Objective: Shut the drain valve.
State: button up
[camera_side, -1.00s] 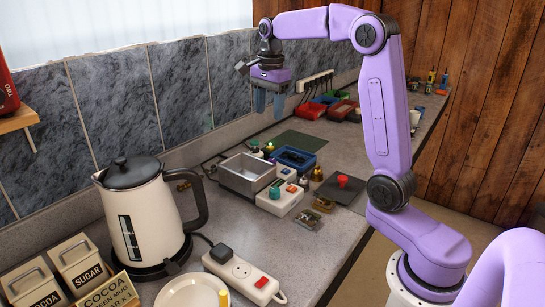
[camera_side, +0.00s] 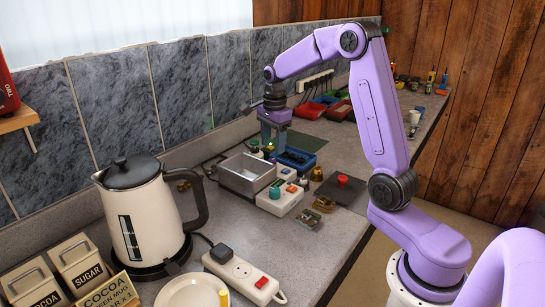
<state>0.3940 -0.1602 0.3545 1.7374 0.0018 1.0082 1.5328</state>
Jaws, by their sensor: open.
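My gripper (camera_side: 274,150) is open and empty, pointing down just behind the metal basin and beside the blue tray. Its bluish fingers are low over a group of small fittings (camera_side: 256,153), including one with a green top, and partly hide them. Which fitting is the drain valve I cannot tell at this size. The open metal basin (camera_side: 236,181) sits on the counter in front of the gripper, with thin dark tubing (camera_side: 209,168) at its left. Whether the fingers touch anything is unclear.
A blue tray (camera_side: 307,168) holds dark pieces. A white control box (camera_side: 283,207), brass parts (camera_side: 317,174) and a red knob on a dark plate (camera_side: 342,180) lie nearby. A kettle (camera_side: 140,215) and power strip (camera_side: 240,275) stand in front. A dark green mat (camera_side: 305,141) lies clear behind.

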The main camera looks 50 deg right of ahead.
aim_at(272, 159)
jog(key=shift+w+f, duration=0.1)
jog(key=shift+f, duration=2.6)
jog(key=shift+c, duration=0.3)
grip_shut()
